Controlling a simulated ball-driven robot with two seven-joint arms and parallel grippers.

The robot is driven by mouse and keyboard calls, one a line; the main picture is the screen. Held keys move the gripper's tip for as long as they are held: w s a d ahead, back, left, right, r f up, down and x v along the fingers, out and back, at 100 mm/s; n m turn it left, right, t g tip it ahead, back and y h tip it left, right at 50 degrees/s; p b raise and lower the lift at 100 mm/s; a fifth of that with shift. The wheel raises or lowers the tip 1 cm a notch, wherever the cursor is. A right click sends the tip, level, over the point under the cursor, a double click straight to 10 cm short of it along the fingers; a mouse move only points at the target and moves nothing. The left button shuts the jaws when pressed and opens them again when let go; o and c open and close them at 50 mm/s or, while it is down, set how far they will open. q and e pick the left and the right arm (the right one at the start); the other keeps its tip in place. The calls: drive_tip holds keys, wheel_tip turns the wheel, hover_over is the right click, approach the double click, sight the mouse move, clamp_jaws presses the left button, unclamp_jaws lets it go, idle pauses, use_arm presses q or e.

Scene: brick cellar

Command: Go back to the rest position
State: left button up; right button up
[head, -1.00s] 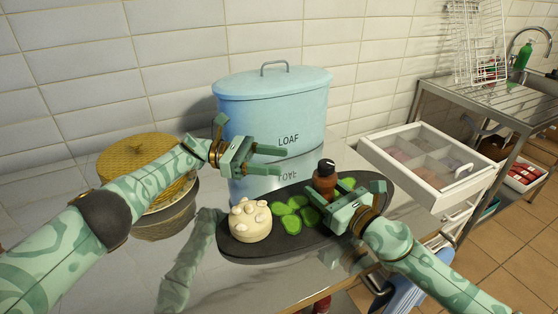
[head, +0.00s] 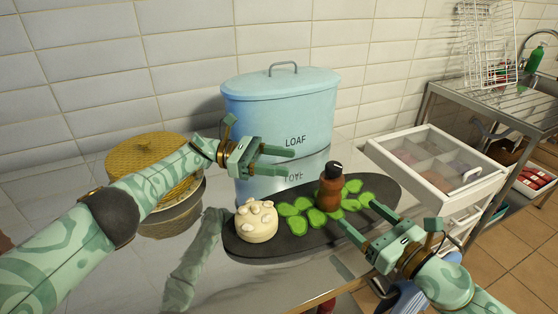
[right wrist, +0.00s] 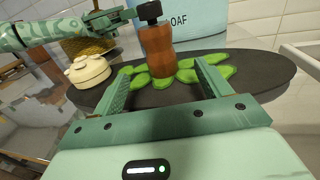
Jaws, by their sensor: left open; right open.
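My left gripper (head: 278,161) is open and empty in front of the blue bin marked LOAF (head: 262,110). My right gripper (head: 358,219) is open at the front right edge of a dark oval board (head: 268,253). In the right wrist view its two fingers (right wrist: 162,85) stand apart with nothing held between them. A brown bottle with a black cap (head: 329,188) stands upright on the board beyond the fingers; it also shows in the right wrist view (right wrist: 157,50). Green slices (head: 297,225) lie around it. A round cream-coloured piece with knobs (head: 256,224) sits at the board's left end.
A lidded wicker basket (head: 148,160) stands behind my left arm. A white drawer unit with a divided open drawer (head: 440,190) is at the right. A metal sink stand with a wire rack (head: 487,45) is farther back. The tiled wall closes off the rear.

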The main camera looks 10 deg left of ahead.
drive_tip(key=shift+v, duration=0.9)
drive_tip(key=shift+r, duration=0.1)
